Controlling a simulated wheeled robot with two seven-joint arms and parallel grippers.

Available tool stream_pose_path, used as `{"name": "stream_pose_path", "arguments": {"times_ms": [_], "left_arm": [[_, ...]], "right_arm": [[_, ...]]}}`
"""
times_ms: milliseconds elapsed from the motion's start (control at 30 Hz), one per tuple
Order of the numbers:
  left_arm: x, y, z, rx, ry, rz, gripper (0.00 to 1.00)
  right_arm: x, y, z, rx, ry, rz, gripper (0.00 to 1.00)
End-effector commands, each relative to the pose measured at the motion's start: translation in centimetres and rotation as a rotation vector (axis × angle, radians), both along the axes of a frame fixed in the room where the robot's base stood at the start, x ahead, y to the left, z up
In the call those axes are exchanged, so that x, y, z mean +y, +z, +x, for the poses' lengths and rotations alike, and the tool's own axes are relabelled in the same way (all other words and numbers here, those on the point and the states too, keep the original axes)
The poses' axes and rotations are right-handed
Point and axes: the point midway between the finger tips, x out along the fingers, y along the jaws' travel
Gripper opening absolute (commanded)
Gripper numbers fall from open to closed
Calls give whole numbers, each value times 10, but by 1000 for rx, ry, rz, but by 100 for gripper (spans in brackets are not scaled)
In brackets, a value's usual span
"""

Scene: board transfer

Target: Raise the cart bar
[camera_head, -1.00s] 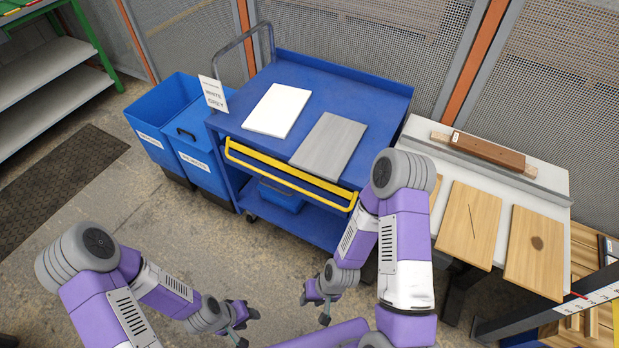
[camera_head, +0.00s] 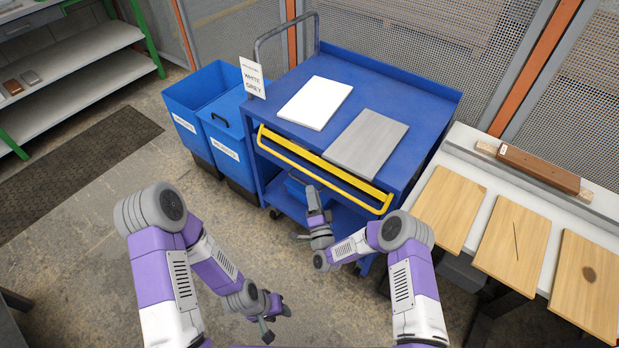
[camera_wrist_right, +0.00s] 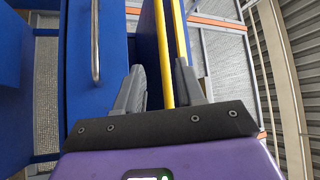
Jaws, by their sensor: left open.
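The yellow cart bar (camera_head: 287,159) runs along the front edge of the blue cart (camera_head: 388,82), below its top. It is low, folded against the cart front. My right gripper (camera_head: 311,213) is in front of the cart, close to the bar. In the right wrist view its two fingers (camera_wrist_right: 160,68) are apart, and the yellow bar (camera_wrist_right: 163,50) shows between them; I cannot tell whether they touch it. My left gripper (camera_head: 272,322) is open and empty above the floor, away from the cart.
A white board (camera_head: 315,102) and a grey board (camera_head: 367,143) lie on the cart top. A sign (camera_head: 253,78) stands at its left corner. Blue bins (camera_head: 228,150) stand left of the cart. A table with wooden boards (camera_head: 511,245) is at the right.

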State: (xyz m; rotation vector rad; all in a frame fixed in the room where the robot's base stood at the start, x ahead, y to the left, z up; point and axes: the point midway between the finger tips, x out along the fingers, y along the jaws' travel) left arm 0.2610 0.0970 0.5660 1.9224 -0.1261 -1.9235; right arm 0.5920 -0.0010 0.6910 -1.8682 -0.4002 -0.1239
Motion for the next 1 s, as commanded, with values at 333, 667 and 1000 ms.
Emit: {"name": "stream_pose_path", "arguments": {"times_ms": [333, 667, 1000], "left_arm": [[0, -14, 0, 0, -1, 0, 42], [0, -22, 0, 0, 0, 0, 42], [0, -22, 0, 0, 0, 0, 42]], "right_arm": [[8, 16, 39, -36, -7, 25, 38], [14, 27, 70, -31, -8, 23, 38], [14, 28, 71, -29, -8, 23, 26]]}}
